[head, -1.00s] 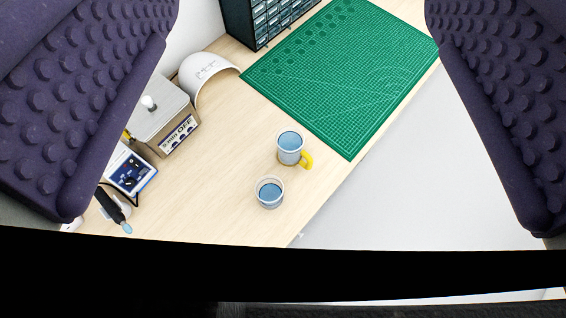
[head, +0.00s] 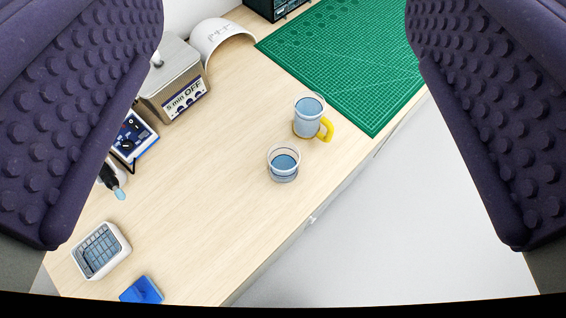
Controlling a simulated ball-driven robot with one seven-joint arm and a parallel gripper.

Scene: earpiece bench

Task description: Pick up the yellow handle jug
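The jug (head: 307,121) is a clear cup of blue liquid with a yellow handle (head: 326,130) on its lower right side. It stands upright on the wooden bench, near the front edge. A second clear cup (head: 283,165) with blue liquid and no handle stands just below and left of it, close but apart. My gripper (head: 283,245) shows as two purple studded fingers at the left and right picture edges. It is wide open with nothing between the fingers, and the jug is ahead of it and lower.
A green cutting mat (head: 350,60) lies beyond the jug. At left stand a steel box (head: 175,85), a white curved cover (head: 222,38) and a blue-faced device (head: 133,135). A white gridded box (head: 101,250) and a blue block (head: 141,290) lie nearer. The bench (head: 215,175) is clear left of the cups.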

